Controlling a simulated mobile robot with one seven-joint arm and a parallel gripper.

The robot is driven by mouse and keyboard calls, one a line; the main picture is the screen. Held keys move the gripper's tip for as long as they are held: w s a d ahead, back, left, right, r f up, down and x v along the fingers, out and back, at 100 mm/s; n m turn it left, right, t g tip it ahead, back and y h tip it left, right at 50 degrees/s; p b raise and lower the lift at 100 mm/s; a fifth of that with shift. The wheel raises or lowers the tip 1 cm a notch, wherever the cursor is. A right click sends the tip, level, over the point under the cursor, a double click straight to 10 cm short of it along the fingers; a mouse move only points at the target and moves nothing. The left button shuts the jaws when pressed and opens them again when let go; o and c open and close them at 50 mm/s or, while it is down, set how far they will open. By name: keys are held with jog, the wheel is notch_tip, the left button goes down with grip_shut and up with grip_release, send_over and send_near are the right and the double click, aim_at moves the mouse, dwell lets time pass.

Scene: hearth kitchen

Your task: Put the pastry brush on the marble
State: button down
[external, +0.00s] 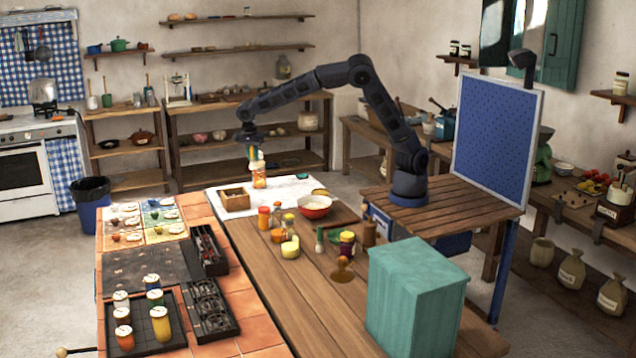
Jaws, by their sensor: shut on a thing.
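My gripper (256,156) points down over the white marble slab (290,189) at the far end of the wooden table. It is shut on a small upright orange and pale thing (260,180). This thing is too small in the picture for me to tell whether it is the pastry brush. Its lower end is at or just above the marble; I cannot tell whether it touches. I cannot make out a pastry brush elsewhere on the table.
A wooden box (234,200) sits on the marble, left of my gripper. A red bowl (315,207) and several jars, including an orange one (264,218), stand nearer. A teal cabinet-like block (412,295) stands at the front right. Bare marble shows behind the box.

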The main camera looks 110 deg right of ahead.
jog(key=s+d+r+m, duration=0.1)
jog(key=s+d+m, duration=0.4)
jog(key=d, duration=1.1)
jog(key=shift+n, duration=0.5)
jog(key=f, duration=0.8)
jog(key=s+f, duration=0.1)
jog(key=f, duration=1.5)
jog(key=shift+s+f, duration=0.25)
jog(key=shift+f, duration=0.15)
jog(key=shift+f, duration=0.15)
jog(key=c, duration=1.2)
grip_release()
